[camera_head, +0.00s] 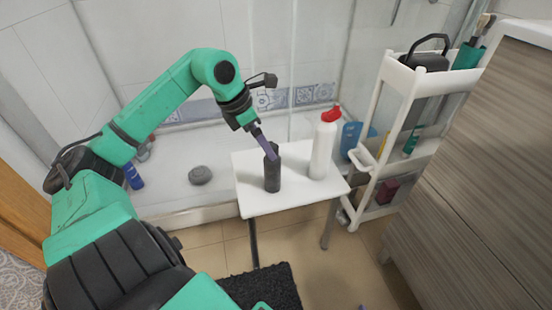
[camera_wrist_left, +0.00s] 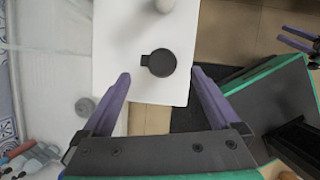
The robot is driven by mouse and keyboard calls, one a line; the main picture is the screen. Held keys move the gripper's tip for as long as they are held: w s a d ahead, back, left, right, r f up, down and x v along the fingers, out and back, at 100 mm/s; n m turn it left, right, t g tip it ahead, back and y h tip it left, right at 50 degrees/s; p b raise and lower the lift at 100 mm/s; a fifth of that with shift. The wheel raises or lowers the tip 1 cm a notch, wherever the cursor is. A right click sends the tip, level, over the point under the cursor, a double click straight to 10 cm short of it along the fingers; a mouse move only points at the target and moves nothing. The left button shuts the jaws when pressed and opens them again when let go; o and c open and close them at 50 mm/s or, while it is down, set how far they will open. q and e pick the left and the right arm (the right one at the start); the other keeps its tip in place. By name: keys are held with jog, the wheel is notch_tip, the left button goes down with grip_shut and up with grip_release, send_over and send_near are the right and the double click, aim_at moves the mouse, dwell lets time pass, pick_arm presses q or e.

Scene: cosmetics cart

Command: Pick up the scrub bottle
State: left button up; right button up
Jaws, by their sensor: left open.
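A dark grey bottle (camera_head: 272,172), which I take for the scrub bottle, stands upright on a small white table (camera_head: 253,203). In the left wrist view, the dark bottle (camera_wrist_left: 162,63) is seen from above, with a small tab on its left. My left gripper (camera_head: 268,151) points down at the bottle's top. In its wrist view, my left gripper (camera_wrist_left: 161,74) is open and empty, with the bottle lined up between its purple fingers. Contact cannot be told. Purple fingers of my right gripper (camera_wrist_left: 298,40) show at the right edge; their opening is unclear.
A white bottle with a red cap (camera_head: 322,145) stands close to the right of the dark one. A white shelf cart (camera_head: 397,75) with toiletries stands to the right. A bathtub with a grey round object (camera_head: 200,175) lies behind. The table's front part is clear.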

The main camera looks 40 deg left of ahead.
aim_at(272, 171)
pick_arm(q)
jog(key=b+x, duration=0.1)
jog(key=x, duration=0.7)
jog(key=shift+s+f, duration=0.15)
jog(key=shift+f, duration=0.05)
jog(key=shift+d, duration=0.1)
grip_shut()
pick_arm(e)
jog(key=shift+s+f, duration=0.25)
jog(key=shift+f, duration=0.8)
